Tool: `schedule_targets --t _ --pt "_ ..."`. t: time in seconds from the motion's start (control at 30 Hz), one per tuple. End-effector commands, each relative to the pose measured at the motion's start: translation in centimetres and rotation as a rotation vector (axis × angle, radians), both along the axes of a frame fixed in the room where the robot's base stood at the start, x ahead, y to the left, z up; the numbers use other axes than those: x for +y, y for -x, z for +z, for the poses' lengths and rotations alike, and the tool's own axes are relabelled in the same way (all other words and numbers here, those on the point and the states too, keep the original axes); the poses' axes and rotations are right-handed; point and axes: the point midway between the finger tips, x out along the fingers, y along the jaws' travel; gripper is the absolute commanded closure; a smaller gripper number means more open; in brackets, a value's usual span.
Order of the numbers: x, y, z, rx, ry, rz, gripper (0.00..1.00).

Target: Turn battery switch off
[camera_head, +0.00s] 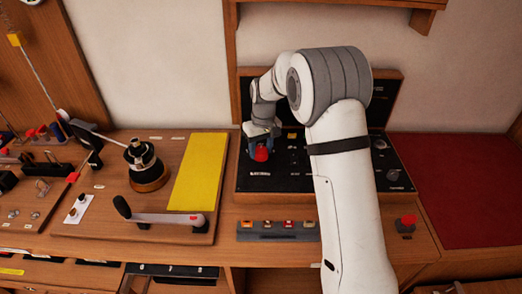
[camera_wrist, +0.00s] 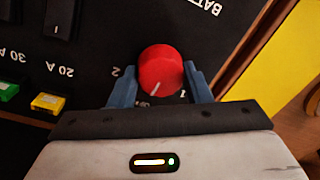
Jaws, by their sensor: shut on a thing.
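The battery switch is a round red knob (camera_wrist: 161,72) on a black panel (camera_wrist: 90,80), with a pale pointer line on its face. Labels "1" and "2" show beside it, and lettering starting "BAT" shows upside down above. The pointer line aims down in the wrist view, close to a partly hidden label. My gripper (camera_wrist: 161,88) has its two blue-grey fingers on either side of the knob, shut on it. In the head view the red knob (camera_head: 262,155) shows under my gripper (camera_head: 262,142), at the left of the panel.
Yellow (camera_wrist: 47,102) and green (camera_wrist: 8,91) pieces and a black rocker switch (camera_wrist: 61,18) sit left of the knob in the wrist view. In the head view, a winch (camera_head: 147,167) and a crank handle (camera_head: 160,217) stand left of the panel.

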Motion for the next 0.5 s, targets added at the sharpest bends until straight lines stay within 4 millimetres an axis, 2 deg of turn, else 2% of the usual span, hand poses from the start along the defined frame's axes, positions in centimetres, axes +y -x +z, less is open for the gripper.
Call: schedule_targets --t 0.5 --pt "0.03 -0.03 0.06 -0.002 0.0 0.093 0.79"
